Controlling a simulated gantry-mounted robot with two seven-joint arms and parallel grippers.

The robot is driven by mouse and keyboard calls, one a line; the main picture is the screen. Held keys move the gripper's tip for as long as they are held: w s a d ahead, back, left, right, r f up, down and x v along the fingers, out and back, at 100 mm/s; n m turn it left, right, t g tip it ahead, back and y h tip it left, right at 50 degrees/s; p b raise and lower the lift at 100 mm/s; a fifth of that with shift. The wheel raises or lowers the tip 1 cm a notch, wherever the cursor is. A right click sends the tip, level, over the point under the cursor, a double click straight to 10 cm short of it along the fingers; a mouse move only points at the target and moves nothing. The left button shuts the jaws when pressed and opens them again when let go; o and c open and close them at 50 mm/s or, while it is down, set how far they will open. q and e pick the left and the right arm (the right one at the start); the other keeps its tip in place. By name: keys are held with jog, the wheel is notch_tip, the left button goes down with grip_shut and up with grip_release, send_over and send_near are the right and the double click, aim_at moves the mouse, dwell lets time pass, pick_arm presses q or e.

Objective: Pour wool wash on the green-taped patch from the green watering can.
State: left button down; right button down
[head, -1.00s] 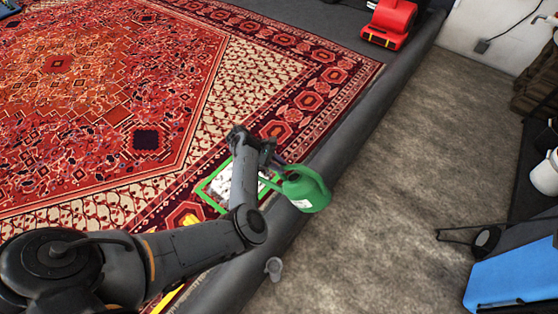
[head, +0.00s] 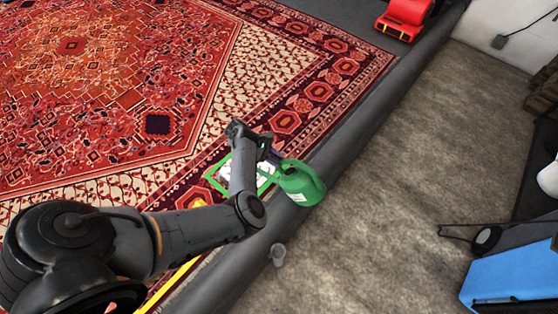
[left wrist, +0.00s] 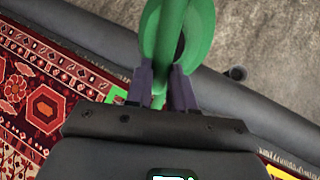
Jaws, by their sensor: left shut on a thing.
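The green watering can (head: 302,187) hangs by the dark edge of the pit, right beside the green-taped patch. My left gripper (head: 268,155) is shut on the can; the left wrist view shows its two fingers (left wrist: 160,90) around a green part of the can (left wrist: 177,35). The green-taped patch (head: 222,183) is on the rug's border, with white stuff inside it. My arm and gripper hide much of the patch. In the left wrist view only a bit of green tape (left wrist: 117,95) shows left of the fingers. My right gripper is not in view.
The patterned red rug (head: 110,70) fills the left. A dark rounded kerb (head: 345,140) runs along its edge. A small grey cup (head: 278,254) stands on the concrete floor (head: 410,170).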

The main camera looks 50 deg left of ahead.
pick_arm(q)
jog(key=shift+s+a+r+b, duration=0.1)
jog(key=shift+s+a+b, duration=0.1)
jog(key=shift+a, duration=0.75)
jog(key=shift+s+a+f+b, duration=0.1)
jog(key=shift+a+b, duration=0.1)
jog(key=shift+a, duration=0.75)
jog(key=shift+s+a+r+b, duration=0.1)
jog(key=shift+a+b, duration=0.1)
jog(key=shift+a, duration=0.75)
notch_tip(320, 180, up, 2)
jog(key=g+y+p, duration=0.1)
jog(key=y+p, duration=0.2)
jog(key=p, duration=0.3)
jog(key=m+g+y+p, duration=0.1)
jog(key=y+p, duration=0.3)
jog(key=p, duration=0.1)
jog(key=shift+g+y+p, duration=0.3)
jog(key=shift+g+p, duration=0.05)
jog(key=shift+g, duration=0.05)
jog(key=shift+a, duration=0.15)
